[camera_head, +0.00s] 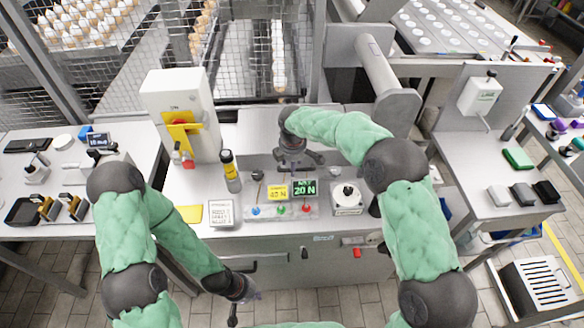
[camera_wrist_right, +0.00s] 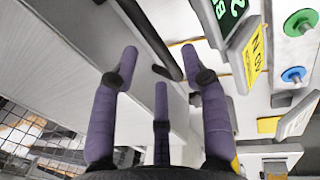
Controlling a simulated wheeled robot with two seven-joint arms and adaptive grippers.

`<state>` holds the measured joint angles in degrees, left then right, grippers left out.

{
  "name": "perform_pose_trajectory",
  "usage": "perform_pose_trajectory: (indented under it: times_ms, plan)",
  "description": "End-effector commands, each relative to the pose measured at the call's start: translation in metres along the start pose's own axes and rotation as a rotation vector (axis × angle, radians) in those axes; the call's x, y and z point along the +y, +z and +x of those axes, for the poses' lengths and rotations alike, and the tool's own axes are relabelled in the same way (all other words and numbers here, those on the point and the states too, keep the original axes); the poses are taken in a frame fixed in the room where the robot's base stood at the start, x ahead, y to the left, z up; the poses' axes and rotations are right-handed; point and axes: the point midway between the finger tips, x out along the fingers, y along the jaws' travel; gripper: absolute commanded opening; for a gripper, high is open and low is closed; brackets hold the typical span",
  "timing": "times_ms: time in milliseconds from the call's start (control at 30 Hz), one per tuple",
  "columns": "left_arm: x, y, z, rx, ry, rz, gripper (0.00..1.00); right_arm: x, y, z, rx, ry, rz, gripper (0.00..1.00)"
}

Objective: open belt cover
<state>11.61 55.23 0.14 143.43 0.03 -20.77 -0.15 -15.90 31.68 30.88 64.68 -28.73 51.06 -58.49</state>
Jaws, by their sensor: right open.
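A pale panel that looks like the belt cover (camera_head: 250,125) lies behind the control displays in the head view. In the right wrist view a dark handle bar (camera_wrist_right: 150,35) runs along a pale surface. My right gripper (camera_head: 297,160) is over the panel's front part, just behind the displays. In its wrist view the purple fingers (camera_wrist_right: 161,65) are spread and empty, with the bar just beyond them. Whether they touch it I cannot tell. My left gripper (camera_head: 240,290) hangs low before the machine's front; its fingers are too unclear to read.
A yellow display (camera_head: 277,192) and a green-lit display (camera_head: 304,188) stand close in front of my right gripper, with coloured knobs below. A yellow-and-black bottle (camera_head: 231,170) and a white switch box (camera_head: 180,105) stand left. A white dial (camera_head: 347,197) is right.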

Motion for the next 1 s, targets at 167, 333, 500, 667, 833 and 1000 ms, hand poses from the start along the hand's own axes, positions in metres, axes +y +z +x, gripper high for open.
perform_pose_trajectory:
  times_ms: [167, 333, 500, 667, 833, 1000]
  plan:
    - [-0.0014, -0.0002, 0.0040, 0.000, 0.000, 0.000, 0.00, -0.0003, -0.0003, 0.0144, 0.000, 0.000, 0.000, 0.46]
    - [-0.0015, -0.0002, 0.0041, 0.000, 0.000, 0.000, 0.00, 0.0000, -0.0003, 0.0162, 0.001, 0.001, 0.000, 0.46]
    - [-0.0014, -0.0002, 0.0039, 0.000, 0.000, 0.000, 0.00, -0.0001, -0.0004, 0.0160, 0.001, 0.000, 0.000, 0.43]
    - [-0.0014, -0.0003, 0.0040, 0.000, 0.000, 0.000, 0.00, -0.0002, -0.0004, 0.0160, 0.001, 0.000, 0.000, 0.00]
    - [-0.0014, -0.0003, 0.0039, 0.000, 0.000, 0.000, 0.00, -0.0004, -0.0004, 0.0161, 0.001, -0.001, 0.000, 0.00]
    - [0.0000, -0.0001, 0.0000, 0.000, 0.000, 0.000, 0.00, 0.0002, -0.0003, 0.0130, 0.000, -0.007, 0.001, 0.00]
